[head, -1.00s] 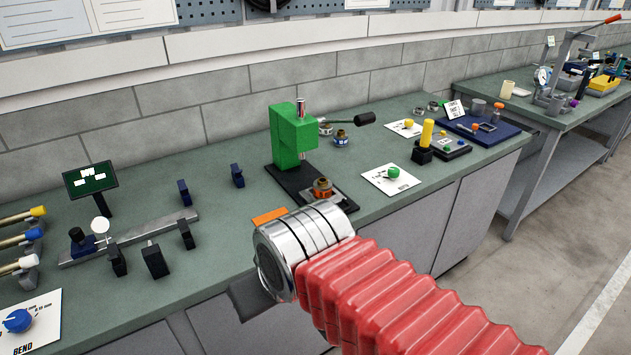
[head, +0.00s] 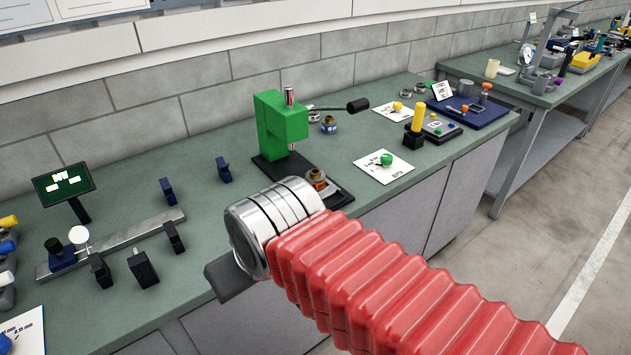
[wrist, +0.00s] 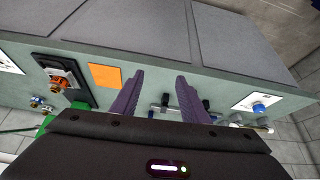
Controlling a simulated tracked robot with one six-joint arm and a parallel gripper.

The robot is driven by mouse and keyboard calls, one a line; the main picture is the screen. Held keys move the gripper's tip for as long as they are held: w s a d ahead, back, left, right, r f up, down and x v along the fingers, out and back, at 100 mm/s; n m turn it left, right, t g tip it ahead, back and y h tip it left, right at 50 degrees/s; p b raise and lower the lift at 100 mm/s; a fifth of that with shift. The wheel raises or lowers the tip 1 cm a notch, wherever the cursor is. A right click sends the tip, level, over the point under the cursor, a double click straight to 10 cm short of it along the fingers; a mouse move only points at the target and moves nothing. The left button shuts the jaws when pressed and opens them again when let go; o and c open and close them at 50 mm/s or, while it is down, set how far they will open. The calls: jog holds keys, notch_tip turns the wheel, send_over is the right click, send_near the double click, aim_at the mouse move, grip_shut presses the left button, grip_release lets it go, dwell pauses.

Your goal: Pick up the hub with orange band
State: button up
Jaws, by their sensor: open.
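The hub with orange band (head: 316,180) sits upright on the dark base plate of the green press (head: 281,125), below the press ram. My silver wrist partly covers that plate. In the wrist view the hub (wrist: 61,83) shows on the plate at the left, well left of my fingers. My gripper (wrist: 159,78) has two purple fingers, spread apart with nothing between them. In the head view the fingers are hidden behind my wrist and red sleeve.
An orange pad (wrist: 104,76) lies between the press plate and my fingers in the wrist view. The press lever (head: 357,105) sticks out right. A metal rail (head: 130,235) with dark blocks lies left.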

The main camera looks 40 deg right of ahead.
jog(key=o, duration=0.6)
jog(key=w+d+m+t+h, duration=0.1)
jog(key=w+d+m+h, duration=0.1)
jog(key=w+d, duration=0.3)
jog(key=d, duration=0.3)
jog(key=shift+w+f, duration=0.3)
jog(key=shift+w, duration=0.05)
jog(key=w+d+f+m+t+h, duration=0.1)
jog(key=w+d+f+t, duration=0.1)
jog(key=d, duration=0.9)
jog(key=w+d+f+t+h, duration=0.1)
jog(key=w+d+f+t, duration=0.2)
jog(key=d, duration=0.9)
jog(key=shift+w+f+m+t, duration=0.15)
jog(key=shift+f+m+t, duration=0.25)
jog(key=shift+t, duration=0.1)
